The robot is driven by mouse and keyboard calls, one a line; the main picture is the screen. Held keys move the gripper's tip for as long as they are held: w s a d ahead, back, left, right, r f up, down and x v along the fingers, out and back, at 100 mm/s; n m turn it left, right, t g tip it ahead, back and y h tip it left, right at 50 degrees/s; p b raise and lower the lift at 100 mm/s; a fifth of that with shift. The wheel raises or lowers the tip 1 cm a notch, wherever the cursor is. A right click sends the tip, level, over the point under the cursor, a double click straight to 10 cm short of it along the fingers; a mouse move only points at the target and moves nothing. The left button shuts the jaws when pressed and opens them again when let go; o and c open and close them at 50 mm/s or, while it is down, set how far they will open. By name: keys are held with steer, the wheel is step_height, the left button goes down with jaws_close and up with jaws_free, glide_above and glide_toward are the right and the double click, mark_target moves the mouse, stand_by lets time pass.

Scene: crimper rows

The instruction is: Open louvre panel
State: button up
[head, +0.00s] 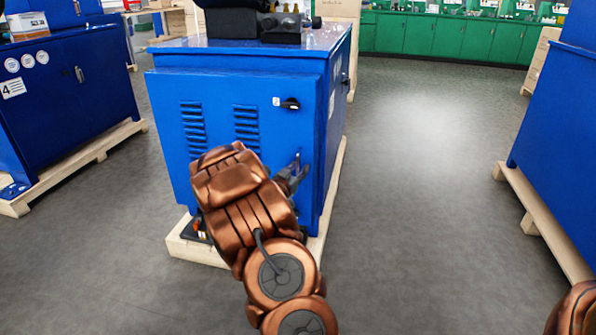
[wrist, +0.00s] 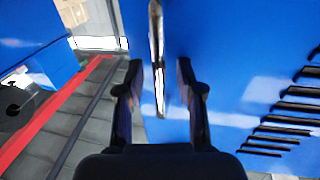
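The louvre panel (head: 222,112) is the blue front face of the middle cabinet, with two columns of slots and a black knob (head: 290,103) at upper right. It looks shut. Its upright metal handle (head: 298,160) is near the right edge, partly hidden by my gripper (head: 290,180). In the wrist view the handle (wrist: 157,55) stands upright between the fingers of my gripper (wrist: 160,90). The fingers are apart, one on each side, with the right one closer to the handle. I see no clear contact. The louvre slots (wrist: 285,125) show at right.
The cabinet stands on a wooden pallet (head: 190,248) that sticks out at its base. Other blue cabinets stand at left (head: 75,95) and right (head: 560,130), also on pallets. Grey floor (head: 425,170) is clear to the right. Green cupboards (head: 440,38) line the back.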

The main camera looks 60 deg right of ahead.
jaws_close()
stand_by(0.7)
